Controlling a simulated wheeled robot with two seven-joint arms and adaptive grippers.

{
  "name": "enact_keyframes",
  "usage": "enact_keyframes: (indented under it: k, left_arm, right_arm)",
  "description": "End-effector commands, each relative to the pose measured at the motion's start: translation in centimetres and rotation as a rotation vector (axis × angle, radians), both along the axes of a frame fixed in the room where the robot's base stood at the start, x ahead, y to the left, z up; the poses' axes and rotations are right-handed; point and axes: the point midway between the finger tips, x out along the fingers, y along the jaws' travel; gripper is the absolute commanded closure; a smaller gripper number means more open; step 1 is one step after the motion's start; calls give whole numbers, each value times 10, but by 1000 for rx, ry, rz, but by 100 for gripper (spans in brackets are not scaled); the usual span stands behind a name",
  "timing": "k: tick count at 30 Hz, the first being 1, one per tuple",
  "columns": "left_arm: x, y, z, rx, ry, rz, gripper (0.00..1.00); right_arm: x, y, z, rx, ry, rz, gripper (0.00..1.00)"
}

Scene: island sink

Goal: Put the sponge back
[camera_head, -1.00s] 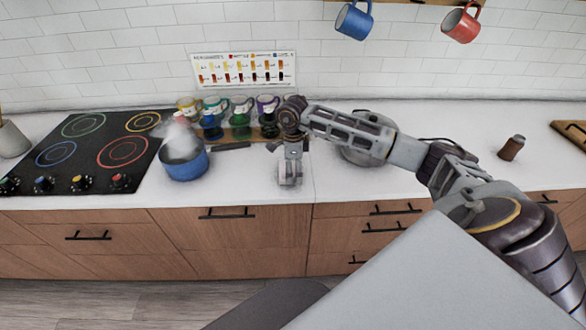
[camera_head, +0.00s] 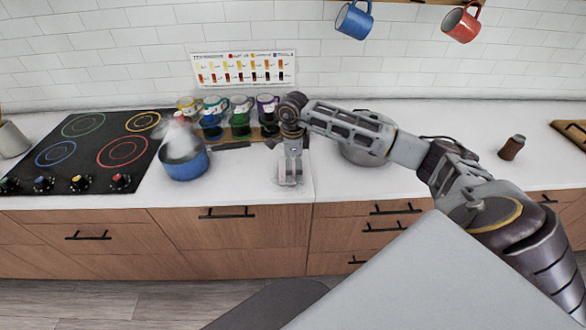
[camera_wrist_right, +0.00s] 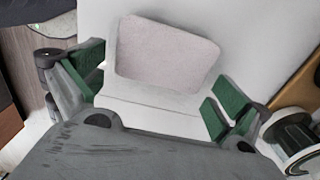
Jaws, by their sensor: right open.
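The sponge (camera_wrist_right: 165,52) is a pale pinkish-grey rounded block in the right wrist view. It lies on a white surface (camera_wrist_right: 150,105), seen between and just beyond my right gripper's fingers. My right gripper (camera_wrist_right: 160,82) is open, with one green-padded finger on each side and a gap to the sponge. In the head view my right gripper (camera_head: 290,178) points down over the counter near its front edge. The sponge is hard to make out there behind the fingers. My left gripper is not in view.
A blue pot (camera_head: 185,165) stands left of my gripper, beside the black cooktop (camera_head: 90,150). Several mugs (camera_head: 240,105) and dark bottles stand behind. A metal pot (camera_head: 365,150) is partly hidden by my right arm. A brown shaker (camera_head: 511,147) stands right on open counter.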

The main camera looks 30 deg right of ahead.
Motion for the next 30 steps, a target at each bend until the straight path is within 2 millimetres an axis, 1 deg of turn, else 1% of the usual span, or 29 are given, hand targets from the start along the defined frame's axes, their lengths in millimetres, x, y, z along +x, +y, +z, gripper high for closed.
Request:
enact_keyframes:
  k: [11,19,24,30]
  left_arm:
    - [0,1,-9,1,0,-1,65]
    - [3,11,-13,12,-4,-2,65]
    - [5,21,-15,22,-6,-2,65]
    - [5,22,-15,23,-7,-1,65]
  right_arm:
    - [1,0,50,0,-2,1,0]
    - [1,0,86,0,-2,0,0]
    - [0,0,101,0,-1,0,0]
    - [0,0,109,1,-1,0,0]
